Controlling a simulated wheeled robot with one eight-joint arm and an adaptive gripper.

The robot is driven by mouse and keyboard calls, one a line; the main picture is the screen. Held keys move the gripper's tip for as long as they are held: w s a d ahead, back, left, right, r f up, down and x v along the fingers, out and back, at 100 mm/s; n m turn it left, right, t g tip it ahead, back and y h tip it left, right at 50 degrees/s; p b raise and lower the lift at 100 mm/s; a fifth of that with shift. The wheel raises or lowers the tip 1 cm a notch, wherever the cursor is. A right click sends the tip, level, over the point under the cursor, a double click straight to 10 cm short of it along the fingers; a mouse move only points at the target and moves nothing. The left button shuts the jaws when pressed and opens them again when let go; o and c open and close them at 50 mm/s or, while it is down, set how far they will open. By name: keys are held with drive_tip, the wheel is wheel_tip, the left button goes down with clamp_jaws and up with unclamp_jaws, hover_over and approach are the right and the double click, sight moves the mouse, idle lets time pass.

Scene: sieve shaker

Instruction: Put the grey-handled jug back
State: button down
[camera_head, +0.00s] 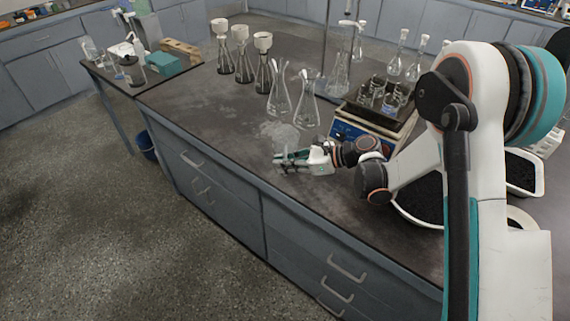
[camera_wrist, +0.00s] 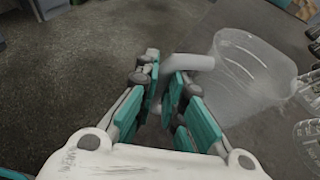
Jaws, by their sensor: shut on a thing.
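The clear jug (camera_head: 280,133) is at the bench's front half, just beyond my gripper in the head view. In the wrist view the jug (camera_wrist: 245,70) is large at the right, with its grey handle (camera_wrist: 192,62) reaching toward my fingers. My gripper (camera_head: 281,159) is low over the bench near its front edge. In the wrist view my gripper (camera_wrist: 165,80) has its teal-padded fingers closed about the handle's lower part, which they partly hide. I cannot tell whether the jug's base touches the bench.
Two clear conical flasks (camera_head: 305,108) stand close behind the jug. A blue-fronted shaker (camera_head: 362,137) carrying glassware is to the right. Several funnel-topped flasks (camera_head: 242,62) stand further back. A dark-filled tray (camera_head: 420,207) lies under my arm. The bench left of the jug is clear.

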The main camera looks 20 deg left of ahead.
drive_tip(key=c, duration=2.1)
unclamp_jaws()
drive_tip(key=shift+f, duration=0.15)
drive_tip(key=shift+c, duration=0.2)
drive_tip(key=o, duration=0.4)
drive_tip(key=shift+o, duration=0.2)
drive_tip(key=shift+d+p, duration=0.3)
drive_tip(key=shift+d, duration=0.05)
drive_tip(key=p+v, duration=0.3)
drive_tip(key=v, duration=1)
drive_tip(key=shift+d+f+p, duration=0.15)
drive_tip(key=shift+f+p, duration=0.05)
drive_tip(key=shift+p, duration=0.15)
drive_tip(key=shift+r, duration=0.1)
